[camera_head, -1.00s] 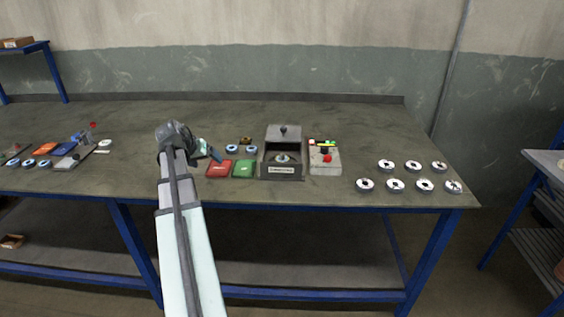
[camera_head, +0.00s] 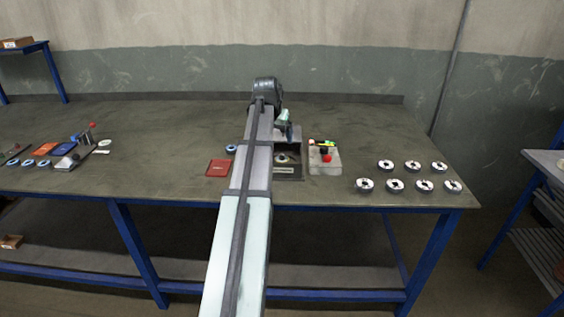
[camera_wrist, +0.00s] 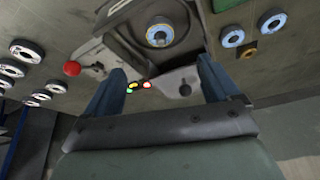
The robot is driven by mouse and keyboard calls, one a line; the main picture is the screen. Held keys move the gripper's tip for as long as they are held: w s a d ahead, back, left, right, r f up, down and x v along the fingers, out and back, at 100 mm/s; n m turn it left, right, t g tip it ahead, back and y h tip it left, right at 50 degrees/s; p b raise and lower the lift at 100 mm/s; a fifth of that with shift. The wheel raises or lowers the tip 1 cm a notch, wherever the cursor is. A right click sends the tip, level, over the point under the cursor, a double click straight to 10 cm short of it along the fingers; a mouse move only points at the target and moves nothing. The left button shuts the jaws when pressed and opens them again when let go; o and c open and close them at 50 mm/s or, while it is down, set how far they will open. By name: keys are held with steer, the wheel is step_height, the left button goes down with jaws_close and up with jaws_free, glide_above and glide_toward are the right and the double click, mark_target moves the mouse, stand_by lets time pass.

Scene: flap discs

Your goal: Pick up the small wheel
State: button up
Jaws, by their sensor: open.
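Several round wheels show, and I cannot tell for sure which is the small wheel. Smaller blue-ringed wheels lie left of the dark open box: one (camera_head: 231,149) shows in the head view, and two show in the wrist view, one (camera_wrist: 232,37) beside another (camera_wrist: 272,22). A small brown wheel (camera_wrist: 248,50) lies by them. Another wheel (camera_head: 283,159) sits inside the box (camera_head: 287,178), also seen in the wrist view (camera_wrist: 160,33). Larger white-faced wheels (camera_head: 396,185) stand at right. My gripper (camera_wrist: 165,80) is open and empty above the box's rear, apart from the wheels.
A grey control box with a red knob (camera_head: 327,158) stands right of the dark box. A red booklet (camera_head: 218,168) lies left of my arm. Tools and blue items (camera_head: 65,150) lie at the far left. The back of the table (camera_head: 350,115) is clear.

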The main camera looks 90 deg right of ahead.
mark_target(281, 155)
steer(key=x, duration=1.3)
steer(key=shift+c, duration=0.2)
steer(key=c, duration=1.2)
steer(key=shift+o, duration=0.2)
